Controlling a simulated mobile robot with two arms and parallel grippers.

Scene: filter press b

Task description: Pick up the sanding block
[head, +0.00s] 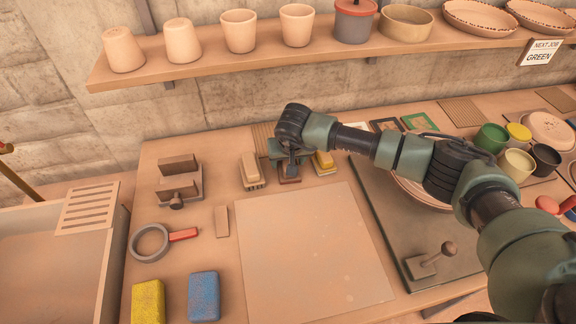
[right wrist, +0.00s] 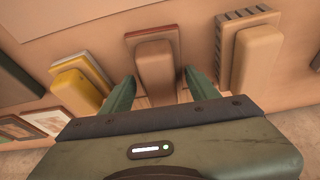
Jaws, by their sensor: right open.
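Three similar handled blocks stand in a row at the back of the bench. The middle one, with a brown rounded grip on a dark red base, looks like the sanding block (right wrist: 154,58); in the head view it is partly hidden below my right gripper (head: 289,158). In the right wrist view my right gripper (right wrist: 160,90) is open, its green fingers apart at either side of the near end of the brown grip. Nothing is held. Whether the fingers touch the grip cannot be told. My left gripper is not in view.
A pale board (head: 315,250) lies in front. A shelf (head: 230,62) with pots runs behind. A clamp-like stand (head: 179,183) is at left.

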